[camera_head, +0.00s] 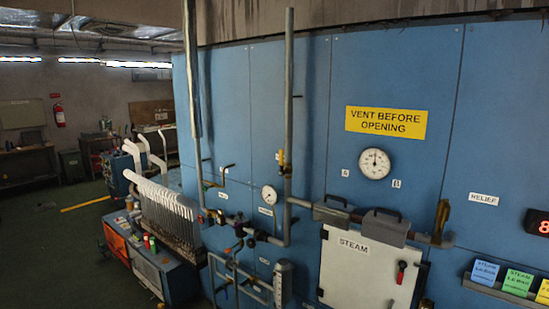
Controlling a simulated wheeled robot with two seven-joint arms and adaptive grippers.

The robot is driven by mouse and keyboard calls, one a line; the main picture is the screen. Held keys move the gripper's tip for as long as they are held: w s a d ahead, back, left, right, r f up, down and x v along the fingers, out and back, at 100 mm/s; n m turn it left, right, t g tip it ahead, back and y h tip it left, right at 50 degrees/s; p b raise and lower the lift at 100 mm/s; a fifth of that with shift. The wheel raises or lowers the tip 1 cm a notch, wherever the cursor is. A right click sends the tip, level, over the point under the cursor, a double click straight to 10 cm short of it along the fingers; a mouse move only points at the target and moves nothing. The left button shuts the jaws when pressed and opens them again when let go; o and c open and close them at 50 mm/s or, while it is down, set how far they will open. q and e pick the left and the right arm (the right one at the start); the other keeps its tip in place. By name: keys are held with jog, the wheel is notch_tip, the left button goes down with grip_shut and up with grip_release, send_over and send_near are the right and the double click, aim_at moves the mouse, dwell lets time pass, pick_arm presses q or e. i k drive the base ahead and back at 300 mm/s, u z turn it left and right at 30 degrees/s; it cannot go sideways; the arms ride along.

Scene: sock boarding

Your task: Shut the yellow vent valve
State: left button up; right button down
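A small yellow valve handle (281,158) shows on the tall vertical pipe (289,75) in front of the blue panel wall. The handle stands upright, about in line with the pipe; it is too small to tell more. Another lever with yellow parts (225,169) sits further left on a branch pipe. No label marks either as the vent valve. A yellow sign (386,122) reads "VENT BEFORE OPENING". Neither of my grippers is in view.
A white door marked STEAM (353,246) with a red-knobbed lever (402,266) is at lower right. A round gauge (375,163) hangs above it. A brass relief fitting (440,218) stands right. White sock forms (165,205) fill a rack at left. Floor at far left is clear.

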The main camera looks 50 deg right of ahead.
aim_at(281, 173)
jog(key=z, duration=0.15)
jog(key=i, duration=1)
jog(key=z, duration=0.85)
jog(key=i, duration=0.75)
jog(key=z, duration=0.35)
